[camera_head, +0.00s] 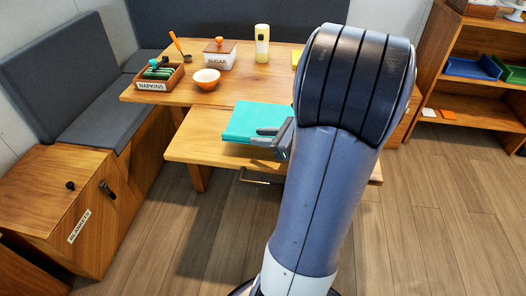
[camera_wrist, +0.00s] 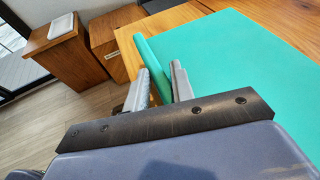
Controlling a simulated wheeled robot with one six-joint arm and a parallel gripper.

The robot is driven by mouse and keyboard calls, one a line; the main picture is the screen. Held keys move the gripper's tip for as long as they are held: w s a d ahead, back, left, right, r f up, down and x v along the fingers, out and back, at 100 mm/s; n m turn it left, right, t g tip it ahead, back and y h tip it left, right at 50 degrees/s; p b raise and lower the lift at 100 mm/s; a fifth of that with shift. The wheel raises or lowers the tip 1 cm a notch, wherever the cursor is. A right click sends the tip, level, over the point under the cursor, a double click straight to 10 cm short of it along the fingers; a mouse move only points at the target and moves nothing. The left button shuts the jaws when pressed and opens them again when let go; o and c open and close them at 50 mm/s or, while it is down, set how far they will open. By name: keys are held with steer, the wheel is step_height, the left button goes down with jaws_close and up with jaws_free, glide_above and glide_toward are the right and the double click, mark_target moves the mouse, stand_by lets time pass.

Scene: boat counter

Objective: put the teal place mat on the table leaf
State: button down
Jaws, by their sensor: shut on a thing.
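The teal place mat (camera_head: 252,118) is over the wooden table leaf (camera_head: 195,138), the lower front board of the table. My gripper (camera_head: 268,137) is at the mat's right front side and is shut on its edge. In the wrist view the fingers (camera_wrist: 162,84) pinch a curled strip of the teal mat (camera_wrist: 250,65), which spreads out flat to the right. I cannot tell whether the mat rests on the leaf or hangs just above it. My arm hides the right part of the leaf.
The upper table (camera_head: 165,98) behind holds a napkin box (camera_head: 160,80), an orange bowl (camera_head: 206,80), a sugar box (camera_head: 219,54) and a bottle (camera_head: 262,44). A grey bench (camera_head: 70,110) stands left, a shelf (camera_head: 470,70) right. Floor in front is clear.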

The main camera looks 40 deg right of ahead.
mark_target(263, 157)
step_height(263, 157, down, 5)
steer(key=shift+r+b, duration=0.2)
steer(key=shift+b, duration=0.5)
steer(key=shift+r, duration=0.1)
steer(key=c, duration=1.2)
jaws_free()
steer(key=shift+s+d+r, duration=0.15)
steer(key=shift+s+r, duration=0.05)
steer(key=shift+s, duration=0.2)
steer(key=p+v, duration=0.2)
steer(key=v, duration=0.9)
steer(key=shift+s+f+p, duration=0.1)
steer(key=shift+p, duration=0.25)
